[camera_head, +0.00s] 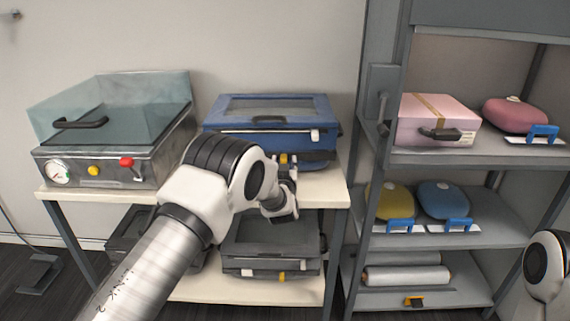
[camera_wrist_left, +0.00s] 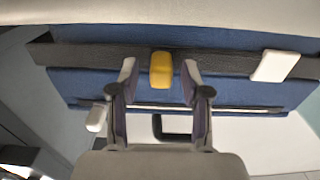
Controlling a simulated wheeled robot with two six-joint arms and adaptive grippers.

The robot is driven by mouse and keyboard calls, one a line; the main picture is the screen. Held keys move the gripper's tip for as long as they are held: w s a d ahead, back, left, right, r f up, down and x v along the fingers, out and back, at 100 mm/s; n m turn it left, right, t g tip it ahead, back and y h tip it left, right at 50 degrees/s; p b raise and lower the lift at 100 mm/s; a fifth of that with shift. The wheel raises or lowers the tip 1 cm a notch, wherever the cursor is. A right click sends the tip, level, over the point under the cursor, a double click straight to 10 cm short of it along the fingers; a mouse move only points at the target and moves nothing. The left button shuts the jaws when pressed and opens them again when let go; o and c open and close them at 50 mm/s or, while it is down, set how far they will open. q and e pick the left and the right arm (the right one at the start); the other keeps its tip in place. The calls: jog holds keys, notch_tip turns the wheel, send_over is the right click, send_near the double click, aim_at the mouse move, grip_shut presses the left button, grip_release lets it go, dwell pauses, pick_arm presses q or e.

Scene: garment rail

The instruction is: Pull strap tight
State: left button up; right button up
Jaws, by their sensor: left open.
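A blue case (camera_head: 222,115) with a window in its lid sits on the white table. A dark strap (camera_wrist_left: 90,57) runs across the case's blue side in the left wrist view. A yellow tab (camera_wrist_left: 160,70) sits on the strap, and a white clip (camera_wrist_left: 275,66) is on it farther right. My left gripper (camera_head: 288,172) is in front of the case. In the left wrist view my left gripper (camera_wrist_left: 159,77) is open, one fingertip on each side of the yellow tab. I cannot tell whether the fingers touch it. My right gripper is out of view.
A metal machine (camera_head: 100,172) with a clear lid stands left of the case. Dark cases (camera_head: 270,262) sit on the table's lower shelf. At right, a grey rack (camera_head: 480,157) holds a pink box (camera_head: 435,112), coloured pouches and rolls. Part of my right arm shows at the right edge.

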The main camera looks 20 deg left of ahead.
pick_arm(q)
jog(key=shift+s, duration=0.1)
jog(key=v, duration=1.1)
jog(key=shift+s+d, duration=0.2)
jog(key=shift+s, duration=0.15)
jog(key=s+a+f+g+h+p, duration=0.1)
jog(key=s+a+f+g, duration=0.3)
jog(key=s+f, duration=0.6)
jog(key=s+a+f+g+p, duration=0.2)
jog(key=s+a+f+g, duration=0.15)
jog(key=s+f, duration=0.65)
jog(key=s+d+f+m+g+h, duration=0.1)
jog(key=s+f+g, duration=0.1)
jog(key=s, duration=0.6)
jog(key=s+d+f+m+g+h, duration=0.1)
jog(key=s+g, duration=0.3)
jog(key=s, duration=0.5)
jog(key=s+d+f+g+h, duration=0.2)
jog(key=s+f+g, duration=0.2)
jog(key=s, duration=0.4)
jog(key=shift+s+m, duration=0.2)
jog(key=shift+m, duration=0.2)
